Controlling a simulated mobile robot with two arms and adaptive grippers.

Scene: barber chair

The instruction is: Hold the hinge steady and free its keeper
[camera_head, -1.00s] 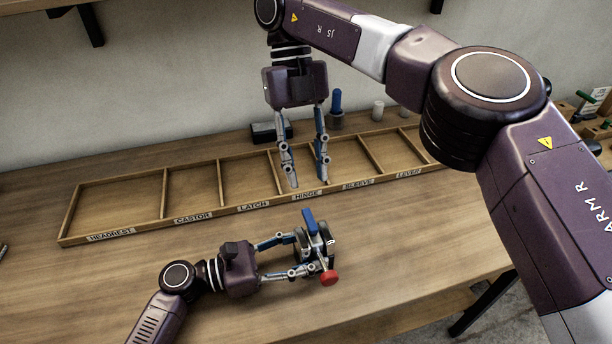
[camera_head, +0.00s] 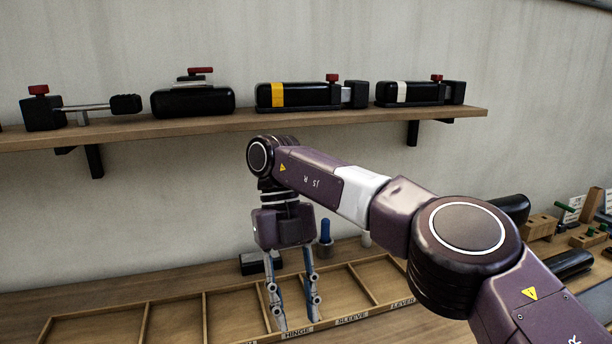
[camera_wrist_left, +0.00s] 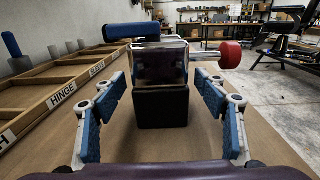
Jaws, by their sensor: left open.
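The hinge shows in the left wrist view as a shiny metal block (camera_wrist_left: 160,63) on a black block (camera_wrist_left: 162,106). A blue bar (camera_wrist_left: 138,30) crosses its top, and a red knob (camera_wrist_left: 230,54) on a short metal pin sticks out to the right. I cannot tell which part is the keeper. My left gripper (camera_wrist_left: 160,84) is open, one blue-padded finger on each side of the hinge, with gaps visible. My right gripper (camera_head: 297,312) is open and empty, pointing down over the labelled tray (camera_head: 384,310). The hinge is outside the head view.
A wall shelf (camera_head: 225,122) above carries several black devices with red knobs. A blue-topped peg (camera_head: 326,232) and a dark block (camera_head: 258,263) stand behind the tray. Wooden holders (camera_head: 540,226) are at the right. Bare bench lies beside the hinge.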

